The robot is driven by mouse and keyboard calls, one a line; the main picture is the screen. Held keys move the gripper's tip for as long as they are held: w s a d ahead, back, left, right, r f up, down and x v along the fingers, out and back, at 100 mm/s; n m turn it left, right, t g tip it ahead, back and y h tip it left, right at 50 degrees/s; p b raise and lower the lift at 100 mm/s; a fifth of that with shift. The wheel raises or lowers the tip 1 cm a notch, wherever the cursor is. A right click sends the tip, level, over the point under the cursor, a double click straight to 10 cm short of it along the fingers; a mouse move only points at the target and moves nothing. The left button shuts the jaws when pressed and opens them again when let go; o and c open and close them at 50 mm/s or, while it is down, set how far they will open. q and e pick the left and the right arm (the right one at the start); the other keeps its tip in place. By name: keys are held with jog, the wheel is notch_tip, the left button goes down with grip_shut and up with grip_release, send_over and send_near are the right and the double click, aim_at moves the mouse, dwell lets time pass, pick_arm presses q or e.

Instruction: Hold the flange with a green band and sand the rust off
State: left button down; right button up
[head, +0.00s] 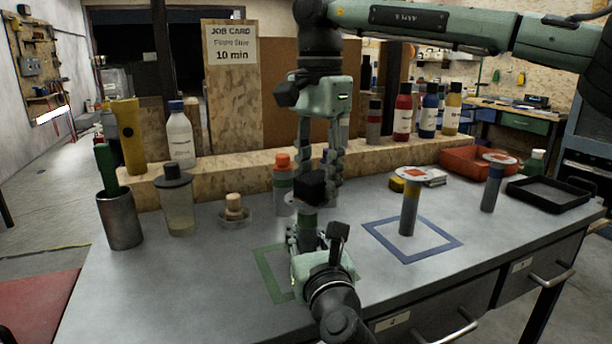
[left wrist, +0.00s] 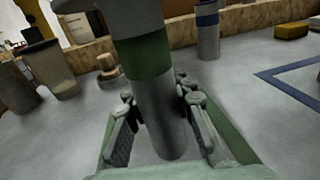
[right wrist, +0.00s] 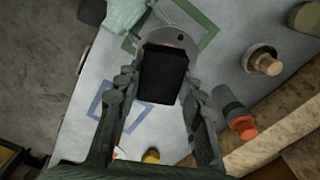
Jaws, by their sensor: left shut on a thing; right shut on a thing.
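The flange with a green band stands upright as a grey post in the left wrist view, its green band (left wrist: 148,56) above my left gripper (left wrist: 168,115). My left gripper is shut around the post below the band; in the head view it (head: 308,238) is near the green square outline (head: 268,272). My right gripper (head: 316,175) comes down from above, shut on a black block (head: 311,188). In the right wrist view the block (right wrist: 163,75) is over the pale flange disc (right wrist: 150,38) and hides much of its top. Whether they touch, and any rust there, I cannot tell.
A yellow-banded flange (head: 409,212) stands in the blue square outline (head: 440,252); a blue-banded flange (head: 490,190) is farther right. An orange-capped bottle (head: 283,185) stands close behind my grippers. A black tray (head: 568,204) and red bin (head: 462,158) are at right.

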aim_at(297, 179)
jog(key=shift+w+d, duration=0.15)
jog(key=shift+d, duration=0.2)
jog(key=shift+s+a, duration=0.3)
jog(key=shift+a, duration=0.3)
jog(key=shift+s+a, duration=0.3)
jog(key=shift+a, duration=0.3)
jog(key=shift+s+a, duration=0.3)
jog(key=shift+a, duration=0.3)
jog(key=shift+a+r, duration=0.15)
jog(key=shift+r, duration=3.9)
pick_arm(q)
jog(key=c, duration=1.2)
grip_release()
